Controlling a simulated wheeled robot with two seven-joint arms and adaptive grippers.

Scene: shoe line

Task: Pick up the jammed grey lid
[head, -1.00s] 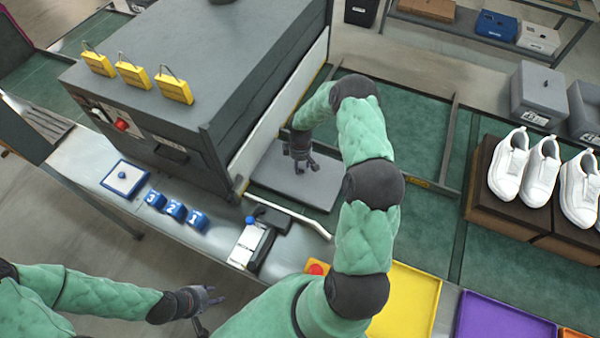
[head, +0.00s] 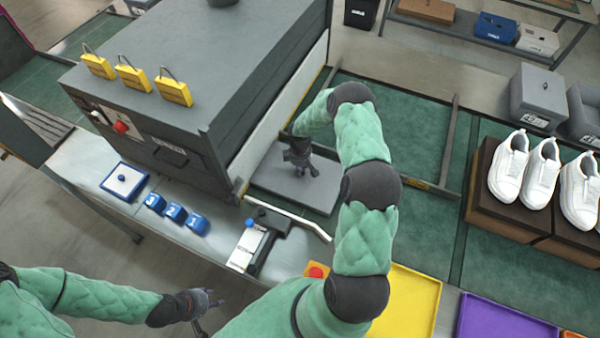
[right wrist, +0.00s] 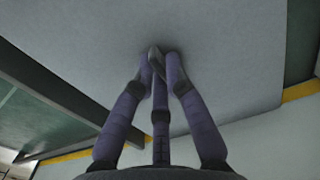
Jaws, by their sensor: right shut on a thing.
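The grey lid (head: 322,191) is a flat panel lying on the green belt beside the dark machine in the head view. It fills much of the right wrist view (right wrist: 235,70). My right gripper (head: 300,168) points down over the middle of the lid. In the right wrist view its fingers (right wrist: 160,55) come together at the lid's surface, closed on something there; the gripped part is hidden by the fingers. My left gripper (head: 207,303) is low at the left, away from the lid, with its fingers apart and empty.
The dark machine (head: 215,60) with yellow padlocks (head: 133,78) stands left of the lid. A pale bar (head: 290,217) lies in front. White shoes (head: 508,165) on brown boxes stand right. Yellow (head: 410,300) and purple (head: 500,318) trays lie at the front.

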